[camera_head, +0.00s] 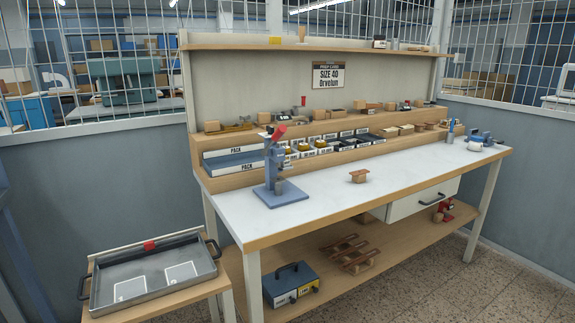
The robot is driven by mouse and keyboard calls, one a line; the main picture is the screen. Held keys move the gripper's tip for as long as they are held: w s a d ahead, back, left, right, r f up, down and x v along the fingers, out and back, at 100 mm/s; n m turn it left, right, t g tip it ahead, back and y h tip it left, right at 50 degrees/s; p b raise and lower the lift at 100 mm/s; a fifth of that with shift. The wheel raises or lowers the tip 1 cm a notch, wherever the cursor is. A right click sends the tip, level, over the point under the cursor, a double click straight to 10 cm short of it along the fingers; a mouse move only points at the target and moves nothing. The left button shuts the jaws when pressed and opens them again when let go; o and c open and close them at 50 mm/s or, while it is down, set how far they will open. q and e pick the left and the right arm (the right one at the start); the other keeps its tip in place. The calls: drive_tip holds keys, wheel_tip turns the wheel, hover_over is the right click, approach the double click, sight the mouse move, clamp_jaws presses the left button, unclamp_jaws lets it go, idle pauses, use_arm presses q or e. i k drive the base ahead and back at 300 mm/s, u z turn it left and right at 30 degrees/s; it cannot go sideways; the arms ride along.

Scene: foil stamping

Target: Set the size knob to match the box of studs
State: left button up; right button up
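A blue-grey hand press (275,170) with a red handle grip stands at the left end of the white bench top (330,205). I cannot make out a size knob or its setting from here. A row of small labelled bins (320,145), some with yellow contents, stands behind the press; their labels are too small to read, and I cannot tell which holds studs. A card (328,75) on the back panel reads "SIZE 40 Orvelun". Neither of my grippers is in view.
A small wooden piece (358,176) sits mid-bench; most of the top is clear. A grey tray (152,275) with two white rectangles lies on a side stand. A blue case (290,282) sits on the lower shelf. A drawer (423,199) is under the bench.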

sight(271, 129)
drive_tip(key=z, duration=1.2)
drive_tip(key=i, duration=0.85)
drive_tip(key=u, duration=0.95)
